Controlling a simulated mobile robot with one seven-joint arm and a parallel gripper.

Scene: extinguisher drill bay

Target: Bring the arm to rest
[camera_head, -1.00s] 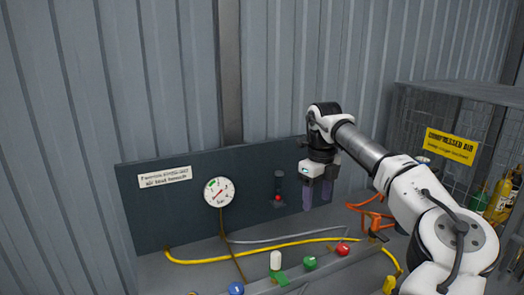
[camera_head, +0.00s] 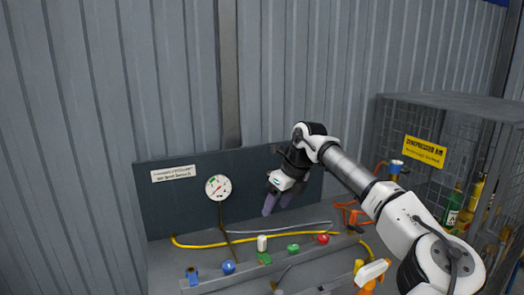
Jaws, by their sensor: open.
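My gripper (camera_head: 276,205) hangs above the back of the bench, in front of the dark back panel (camera_head: 160,207). Its purple-grey fingers point down and tilt to the left. It is open, with nothing seen between the fingers. My arm reaches in from the lower right, bent over the bench. The fingers overlap in this view, so the gap between them is hard to see.
A round gauge (camera_head: 218,187) is on the panel. A yellow hose (camera_head: 200,245) lies along the bench. Blue (camera_head: 229,267), green (camera_head: 293,248) and red (camera_head: 323,239) knobs and a white cylinder (camera_head: 262,243) stand in front. A mesh cage (camera_head: 440,115) with bottles is at right.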

